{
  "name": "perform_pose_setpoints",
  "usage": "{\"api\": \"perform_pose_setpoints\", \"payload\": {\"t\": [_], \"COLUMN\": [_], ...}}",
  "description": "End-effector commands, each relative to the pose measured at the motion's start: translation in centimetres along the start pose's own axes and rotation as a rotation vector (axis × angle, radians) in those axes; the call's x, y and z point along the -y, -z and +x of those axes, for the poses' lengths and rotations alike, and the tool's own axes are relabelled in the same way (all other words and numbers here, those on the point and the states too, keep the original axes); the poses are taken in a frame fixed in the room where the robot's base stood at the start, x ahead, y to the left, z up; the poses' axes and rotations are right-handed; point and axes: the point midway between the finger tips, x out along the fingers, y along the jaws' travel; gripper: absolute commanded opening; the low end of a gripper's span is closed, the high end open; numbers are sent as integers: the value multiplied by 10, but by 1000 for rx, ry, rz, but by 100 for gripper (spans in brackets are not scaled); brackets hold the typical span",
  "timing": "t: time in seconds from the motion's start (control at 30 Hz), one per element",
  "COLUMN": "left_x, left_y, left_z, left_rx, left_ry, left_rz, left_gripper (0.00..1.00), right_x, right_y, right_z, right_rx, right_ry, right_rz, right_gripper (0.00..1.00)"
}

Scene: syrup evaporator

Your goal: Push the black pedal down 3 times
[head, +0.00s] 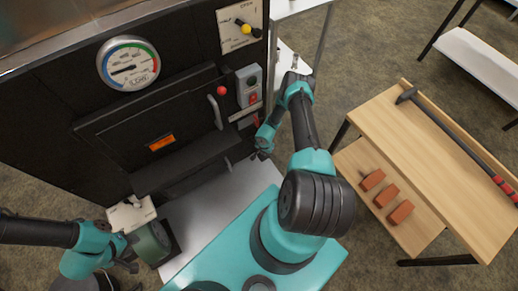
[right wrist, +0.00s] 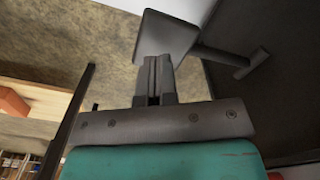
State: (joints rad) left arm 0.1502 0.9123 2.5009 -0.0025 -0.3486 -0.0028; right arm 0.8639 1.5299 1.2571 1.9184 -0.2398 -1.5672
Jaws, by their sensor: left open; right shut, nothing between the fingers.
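The black pedal (right wrist: 165,38) is a dark flat plate on an arm that runs right to the dark body in the right wrist view. My right gripper (right wrist: 155,62) is shut and empty, its fingertips overlapping the plate in that view; I cannot tell whether they touch it. In the head view my right gripper (head: 262,155) is low beside the evaporator's right front corner, and I cannot make out the pedal plate there. My left gripper (head: 132,256) is open at the lower left, beside a green cylinder (head: 150,243).
The black evaporator front (head: 60,150) carries a gauge (head: 128,63), a door handle (head: 215,112) and a grey switch box (head: 249,85). A wooden table (head: 420,150) at right holds a hammer (head: 450,130), with several orange bricks (head: 386,195) on its lower shelf.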

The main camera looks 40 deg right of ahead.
Motion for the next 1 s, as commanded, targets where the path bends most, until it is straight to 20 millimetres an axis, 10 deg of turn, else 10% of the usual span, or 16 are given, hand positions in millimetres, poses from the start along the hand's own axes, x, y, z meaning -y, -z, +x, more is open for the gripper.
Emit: {"api": "perform_pose_setpoints", "payload": {"t": [1.0], "left_x": [0], "left_y": [0], "left_z": [0], "left_rx": [0], "left_ry": [0], "left_rz": [0], "left_gripper": [43], "right_x": [5], "right_y": [3], "right_z": [55], "right_rx": [-1], "right_ry": [0], "right_rz": [1], "right_gripper": [0]}}
